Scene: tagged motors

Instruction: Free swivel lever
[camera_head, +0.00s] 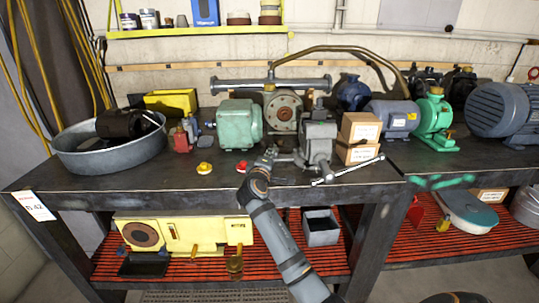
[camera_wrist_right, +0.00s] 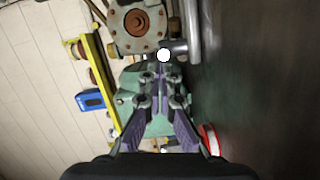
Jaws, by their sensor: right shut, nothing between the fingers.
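My right gripper (camera_head: 268,156) is shut and empty just left of the grey bench vise (camera_head: 318,142), low over the table top. In the right wrist view its fingers (camera_wrist_right: 160,78) are together. Just beyond the tips is a white round knob (camera_wrist_right: 163,54), with a short grey bar beside it; this may be the swivel lever, but I cannot tell for sure. Whether the fingertips touch the knob is unclear. In the head view the swivel lever cannot be picked out beside the gripper. A silver bar (camera_head: 348,170) sticks out in front of the vise. My left gripper is not in view.
A green motor (camera_head: 239,124) and a flanged pump (camera_head: 283,109) stand behind my right gripper. Tan boxes (camera_head: 360,128) stand right of the vise. The table's front left is clear.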

